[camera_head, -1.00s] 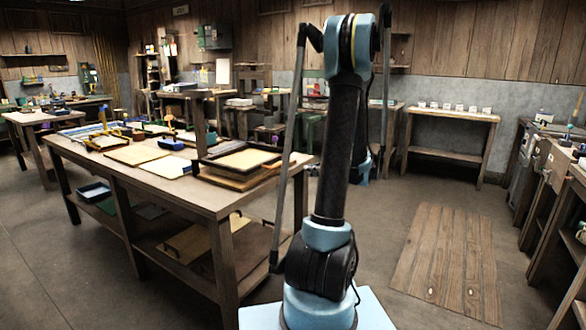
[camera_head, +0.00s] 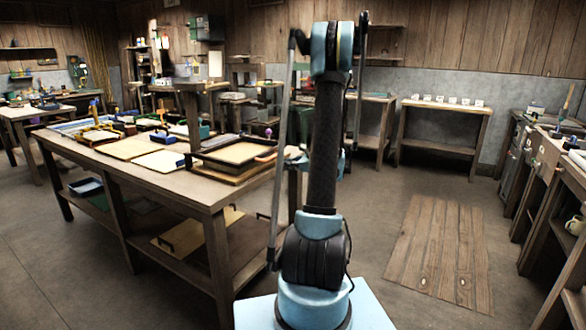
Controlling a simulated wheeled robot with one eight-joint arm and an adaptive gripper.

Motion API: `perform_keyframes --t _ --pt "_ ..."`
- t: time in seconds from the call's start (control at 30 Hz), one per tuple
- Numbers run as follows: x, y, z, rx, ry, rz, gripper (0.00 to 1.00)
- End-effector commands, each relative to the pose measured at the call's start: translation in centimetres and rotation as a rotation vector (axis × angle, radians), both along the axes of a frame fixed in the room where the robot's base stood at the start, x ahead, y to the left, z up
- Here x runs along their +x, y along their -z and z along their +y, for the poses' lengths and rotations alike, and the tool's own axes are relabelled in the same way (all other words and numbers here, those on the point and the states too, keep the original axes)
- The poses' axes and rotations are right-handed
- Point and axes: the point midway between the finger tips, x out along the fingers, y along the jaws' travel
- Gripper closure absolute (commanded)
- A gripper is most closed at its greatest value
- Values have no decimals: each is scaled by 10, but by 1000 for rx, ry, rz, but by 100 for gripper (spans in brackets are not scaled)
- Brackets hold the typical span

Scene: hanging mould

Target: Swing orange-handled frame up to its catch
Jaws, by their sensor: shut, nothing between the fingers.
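The dark-rimmed frame (camera_head: 205,163) lies nearly flat over a pale sheet near the right end of the long wooden table. Its orange handle (camera_head: 266,157) is at the right edge, facing my arm. The catch cannot be made out; a wooden post (camera_head: 190,118) with a top board stands just behind the frame's left side. My gripper (camera_head: 291,154) shows only partly from behind my upright arm, close to the right of the orange handle. It is shut and empty. Whether it touches the handle cannot be told.
The long table (camera_head: 160,180) carries sheets, a blue item (camera_head: 162,137) and several tools. Its lower shelf holds a blue tray (camera_head: 86,187) and boards. A side bench (camera_head: 443,113) with small white items stands at the back right. The floor around the wooden floor panel (camera_head: 440,250) is clear.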

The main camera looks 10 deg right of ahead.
Motion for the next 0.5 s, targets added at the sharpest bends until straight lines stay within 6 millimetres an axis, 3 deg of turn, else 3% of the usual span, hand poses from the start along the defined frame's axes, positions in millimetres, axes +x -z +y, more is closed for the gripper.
perform_keyframes --t 0.5 --pt "-7 -34 5 0 0 0 100"
